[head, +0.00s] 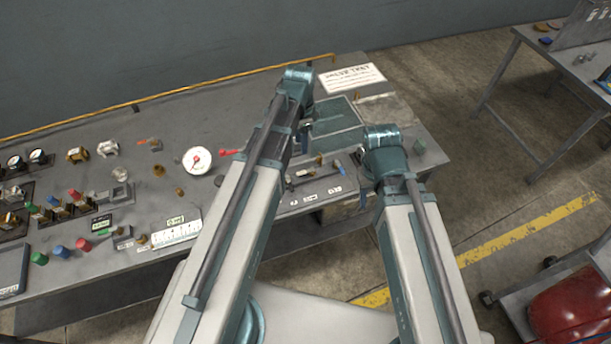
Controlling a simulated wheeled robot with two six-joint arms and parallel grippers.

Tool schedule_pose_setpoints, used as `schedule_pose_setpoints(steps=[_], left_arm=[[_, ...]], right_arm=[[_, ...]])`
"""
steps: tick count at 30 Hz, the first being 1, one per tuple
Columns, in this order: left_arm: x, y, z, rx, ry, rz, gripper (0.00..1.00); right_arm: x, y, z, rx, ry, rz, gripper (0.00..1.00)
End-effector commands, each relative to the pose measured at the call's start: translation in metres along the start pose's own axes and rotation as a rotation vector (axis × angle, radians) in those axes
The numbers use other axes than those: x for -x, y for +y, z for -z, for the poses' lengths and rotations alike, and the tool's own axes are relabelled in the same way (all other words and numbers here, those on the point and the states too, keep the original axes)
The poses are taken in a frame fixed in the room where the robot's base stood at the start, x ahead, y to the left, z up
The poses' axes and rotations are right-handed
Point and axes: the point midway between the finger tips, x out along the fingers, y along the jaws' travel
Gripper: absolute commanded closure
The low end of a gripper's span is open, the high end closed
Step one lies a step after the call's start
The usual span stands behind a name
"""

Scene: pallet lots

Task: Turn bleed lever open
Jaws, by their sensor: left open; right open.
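A small red lever-like handle (228,152) shows on the grey bench, just right of a round white gauge (197,160) with a red needle. I cannot read a label that marks it as the bleed lever, and its open or shut position is too small to tell. My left arm crosses the bench just right of this handle and hides part of the bench behind it. My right arm reaches up at the bench's right end. I cannot make out the fingers of either gripper.
The bench top (160,220) carries several coloured knobs and brass fittings at left, a white scale plate (176,233), and a paper sign (351,79) at the back. A side table (560,80) stands at right. A red tank (570,315) on a cart is at lower right.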

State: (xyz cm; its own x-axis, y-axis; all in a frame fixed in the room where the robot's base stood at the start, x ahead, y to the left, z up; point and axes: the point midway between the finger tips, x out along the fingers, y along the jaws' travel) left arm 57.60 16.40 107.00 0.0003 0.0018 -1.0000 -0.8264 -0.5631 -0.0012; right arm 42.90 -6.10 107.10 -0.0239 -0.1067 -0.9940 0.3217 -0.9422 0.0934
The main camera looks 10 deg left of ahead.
Motion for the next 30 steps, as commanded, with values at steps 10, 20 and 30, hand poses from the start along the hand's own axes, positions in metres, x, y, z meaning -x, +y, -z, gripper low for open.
schedule_pose_setpoints(steps=[10, 20, 30], left_arm=[[-0.006, -0.001, 0.000, -0.005, 0.001, 0.000, 0.53], [-0.039, -0.001, 0.000, -0.004, 0.001, 0.000, 0.53], [-0.088, -0.001, 0.000, -0.004, 0.001, 0.000, 0.53]], right_arm=[[-0.005, -0.001, 0.000, 0.001, 0.000, 0.000, 0.53], [-0.039, -0.004, 0.002, 0.007, 0.000, -0.001, 0.53], [-0.087, -0.008, 0.005, 0.005, 0.000, -0.001, 0.53]])
